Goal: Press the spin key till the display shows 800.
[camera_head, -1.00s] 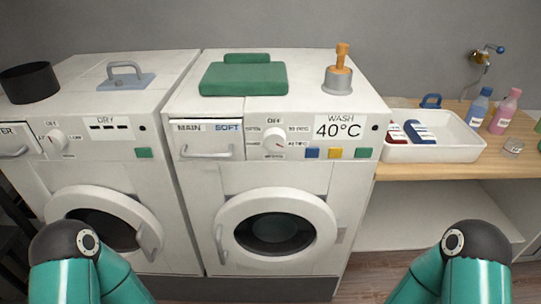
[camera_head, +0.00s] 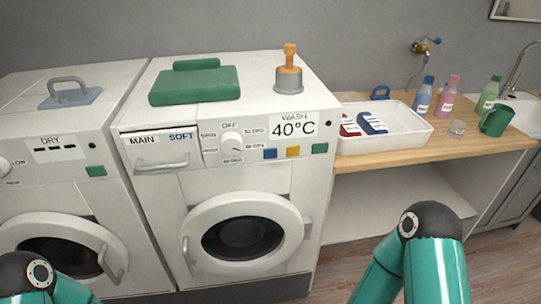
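The washing machine (camera_head: 160,187) stands in the middle of the head view with its round door (camera_head: 243,238) closed. Its display (camera_head: 293,127) reads WASH 40°C. Below the display sit a blue key (camera_head: 270,154), a yellow key (camera_head: 293,151) and a green key (camera_head: 320,148); I cannot read any label on them. Left of the keys is a dial (camera_head: 232,147) with small lettering around it. Of my arms only teal and dark links show at the bottom left and bottom right. Both grippers are out of view.
A dryer (camera_head: 52,180) with a DRY panel stands at left. Folded green cloths (camera_head: 195,86) and an orange-handled tool in a grey holder (camera_head: 289,80) are on the washer. A white tray (camera_head: 395,142), several bottles and a green mug (camera_head: 496,120) are on the wooden counter.

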